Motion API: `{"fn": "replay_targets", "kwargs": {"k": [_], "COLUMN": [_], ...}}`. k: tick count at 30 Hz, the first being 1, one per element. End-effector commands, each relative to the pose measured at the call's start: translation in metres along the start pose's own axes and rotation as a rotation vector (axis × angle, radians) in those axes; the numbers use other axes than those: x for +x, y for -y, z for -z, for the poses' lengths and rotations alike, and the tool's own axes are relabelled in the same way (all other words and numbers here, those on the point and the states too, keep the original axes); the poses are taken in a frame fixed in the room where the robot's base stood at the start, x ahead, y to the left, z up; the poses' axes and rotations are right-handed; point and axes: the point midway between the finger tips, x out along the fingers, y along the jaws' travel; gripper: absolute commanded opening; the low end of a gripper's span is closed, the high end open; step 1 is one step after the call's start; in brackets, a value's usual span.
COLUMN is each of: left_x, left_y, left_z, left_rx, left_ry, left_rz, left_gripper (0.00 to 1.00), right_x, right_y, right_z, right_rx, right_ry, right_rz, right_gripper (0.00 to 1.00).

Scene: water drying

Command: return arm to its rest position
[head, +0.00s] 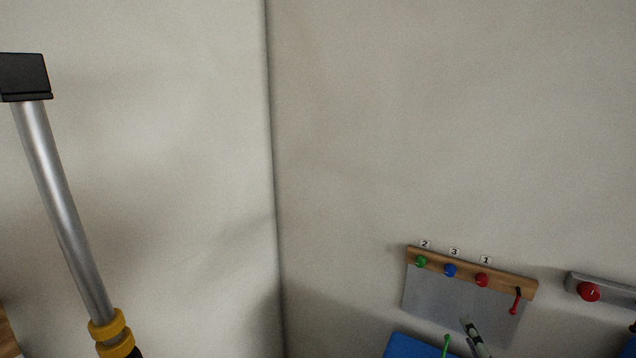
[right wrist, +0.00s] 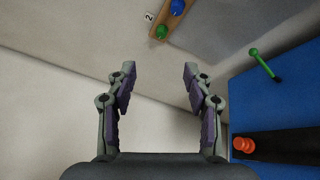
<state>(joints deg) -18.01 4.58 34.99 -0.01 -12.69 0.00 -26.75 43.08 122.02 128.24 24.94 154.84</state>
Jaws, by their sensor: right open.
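My right gripper (right wrist: 158,82) is open and empty in the right wrist view, with bare wall and floor-coloured surface between its fingers. In the head view, part of my right gripper (head: 473,335) shows at the bottom edge, in front of the grey panel below the wooden knob board. My left gripper does not show in either view.
A wooden board (head: 509,283) on the wall carries green (head: 420,262), blue (head: 450,270) and red (head: 481,280) knobs and a red handle (head: 516,302). A blue surface (head: 405,347) with a green handle (head: 446,345) lies below. A red knob (head: 588,292) sits at right.

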Motion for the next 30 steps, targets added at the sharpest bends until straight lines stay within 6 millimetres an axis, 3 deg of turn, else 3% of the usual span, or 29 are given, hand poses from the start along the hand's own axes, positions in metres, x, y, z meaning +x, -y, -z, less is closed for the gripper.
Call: {"fn": "replay_targets", "kwargs": {"k": [3,6,11,15,17,19,21,23,24,30], "left_x": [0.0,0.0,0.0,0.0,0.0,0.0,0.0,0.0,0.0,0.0], "left_y": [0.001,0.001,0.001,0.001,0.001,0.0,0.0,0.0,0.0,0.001], "left_z": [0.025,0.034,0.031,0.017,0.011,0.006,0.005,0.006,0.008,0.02], "left_rx": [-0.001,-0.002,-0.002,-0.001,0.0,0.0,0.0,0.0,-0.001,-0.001], "left_ry": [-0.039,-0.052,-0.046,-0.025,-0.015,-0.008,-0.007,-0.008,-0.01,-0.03], "left_rz": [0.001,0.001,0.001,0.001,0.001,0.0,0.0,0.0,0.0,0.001], "left_gripper": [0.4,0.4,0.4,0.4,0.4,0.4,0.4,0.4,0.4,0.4], "right_x": [-0.005,-0.012,-0.032,-0.059,-0.074,-0.093,-0.11,-0.123,-0.13,-0.165], "right_y": [-0.019,-0.037,-0.065,-0.077,-0.074,-0.06,-0.035,-0.011,0.005,0.066], "right_z": [0.019,0.041,0.086,0.137,0.162,0.191,0.209,0.214,0.213,0.183], "right_rx": [-0.182,-0.39,-0.82,-1.336,-1.625,-2.023,-2.418,-2.693,2.821,2.101], "right_ry": [-0.055,-0.107,-0.185,-0.242,-0.266,-0.305,-0.362,-0.433,0.488,0.571], "right_rz": [-0.08,-0.171,-0.355,-0.568,-0.685,-0.849,-1.026,-1.176,1.265,1.16], "right_gripper": [0.52,0.52,0.52,0.52,0.52,0.52,0.52,0.52,0.52,0.52]}}
